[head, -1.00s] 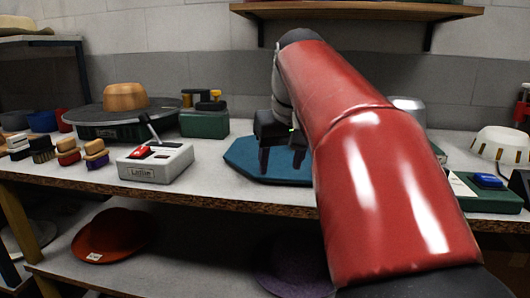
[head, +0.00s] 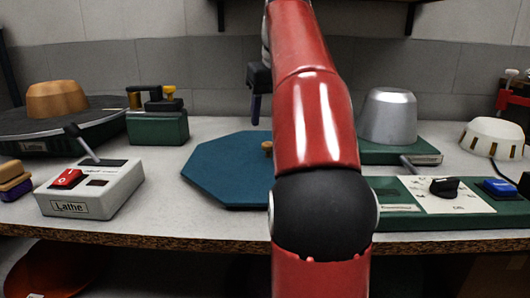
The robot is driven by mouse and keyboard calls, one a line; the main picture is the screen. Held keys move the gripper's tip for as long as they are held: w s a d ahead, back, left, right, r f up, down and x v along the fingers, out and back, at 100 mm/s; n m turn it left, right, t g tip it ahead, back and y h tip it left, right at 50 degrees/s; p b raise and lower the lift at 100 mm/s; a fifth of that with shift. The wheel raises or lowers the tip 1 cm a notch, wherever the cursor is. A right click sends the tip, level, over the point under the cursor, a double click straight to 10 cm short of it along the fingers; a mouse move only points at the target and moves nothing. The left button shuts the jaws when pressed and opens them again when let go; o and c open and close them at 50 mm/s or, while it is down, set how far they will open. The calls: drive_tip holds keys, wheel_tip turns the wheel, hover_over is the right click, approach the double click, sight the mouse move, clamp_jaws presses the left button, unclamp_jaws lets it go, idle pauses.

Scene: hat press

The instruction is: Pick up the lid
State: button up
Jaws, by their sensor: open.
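The lid appears to be the blue-teal octagonal board (head: 222,172) lying flat on the workbench, with a small wooden knob (head: 266,147) on top. My red arm covers its right part. My gripper (head: 258,108) hangs above the far side of the lid, higher than the knob and apart from it. One dark finger shows pointing down; the other is hidden behind my arm. The gripper is open, and I see nothing held in it.
Right are a metal dome (head: 388,115), a green control panel (head: 440,205) and a white perforated dome (head: 492,138).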

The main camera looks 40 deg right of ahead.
sight(269, 144)
drive_tip(key=shift+w+d+f, duration=0.25)
drive_tip(key=shift+w+f, duration=0.25)
drive_tip(key=shift+f, duration=0.15)
drive_tip(key=shift+s+x, duration=0.25)
drive_tip(key=shift+x, duration=1.35)
drive_tip(key=shift+s+x, duration=0.2)
drive_tip(key=shift+x, duration=1.35)
drive_tip(key=shift+f, duration=0.1)
clamp_jaws()
